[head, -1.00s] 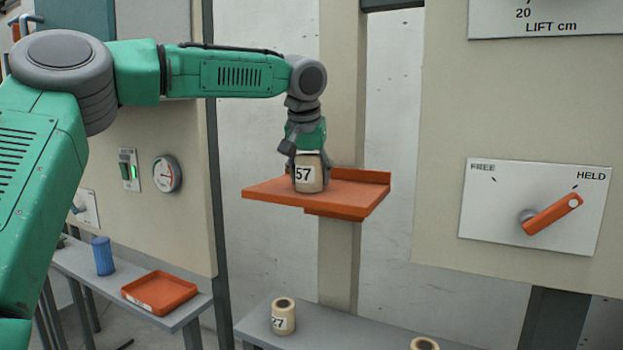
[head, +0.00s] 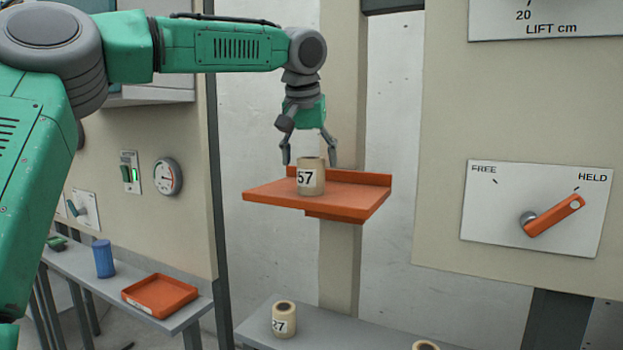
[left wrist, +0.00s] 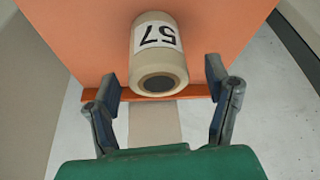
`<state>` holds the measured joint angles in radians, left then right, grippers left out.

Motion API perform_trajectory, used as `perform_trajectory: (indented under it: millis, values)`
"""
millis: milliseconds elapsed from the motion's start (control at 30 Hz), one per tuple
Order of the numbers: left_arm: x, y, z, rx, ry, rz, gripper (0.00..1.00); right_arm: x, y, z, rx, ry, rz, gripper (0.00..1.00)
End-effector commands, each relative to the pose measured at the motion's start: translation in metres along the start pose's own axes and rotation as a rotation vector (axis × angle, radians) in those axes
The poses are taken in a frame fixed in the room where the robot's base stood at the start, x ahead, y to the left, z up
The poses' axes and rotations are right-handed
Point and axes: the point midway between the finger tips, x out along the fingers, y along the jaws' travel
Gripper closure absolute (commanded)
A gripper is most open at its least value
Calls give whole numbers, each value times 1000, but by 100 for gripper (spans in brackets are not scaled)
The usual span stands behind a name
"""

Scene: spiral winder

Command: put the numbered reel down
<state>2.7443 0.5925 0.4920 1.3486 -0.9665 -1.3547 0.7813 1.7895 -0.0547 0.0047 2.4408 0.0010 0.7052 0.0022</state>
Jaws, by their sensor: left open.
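The numbered reel (head: 311,177), beige with a white label reading 57, stands upright on the orange platform (head: 350,202) on the beige column. In the left wrist view the reel (left wrist: 157,60) stands on the orange surface (left wrist: 85,35) with its hollow top end towards me. My left gripper (head: 310,158) is open just above the reel, its fingers apart on either side and not touching it. The left wrist view also shows the gripper's (left wrist: 163,95) spread fingers with nothing between them. My right gripper is not in view.
Another reel (head: 284,320), labelled 27, stands on the grey bench (head: 330,335) below, with a further reel (head: 426,345) partly cut off. An orange tray (head: 160,296) and a blue cylinder (head: 104,258) are on the left bench. The orange lever (head: 553,216) points towards HELD.

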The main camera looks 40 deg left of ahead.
Motion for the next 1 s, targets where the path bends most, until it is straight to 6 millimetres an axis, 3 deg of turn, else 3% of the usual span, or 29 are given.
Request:
perform_trajectory:
  millis: [100, 333, 1000]
  values:
    - [-28, 1, 0, 0, 6, -2, 28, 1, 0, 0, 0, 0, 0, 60]
    - [-59, 0, -2, -1, 2, -2, 28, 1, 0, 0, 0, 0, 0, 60]
    - [-66, 0, -1, 0, 0, -1, 28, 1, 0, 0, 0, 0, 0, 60]
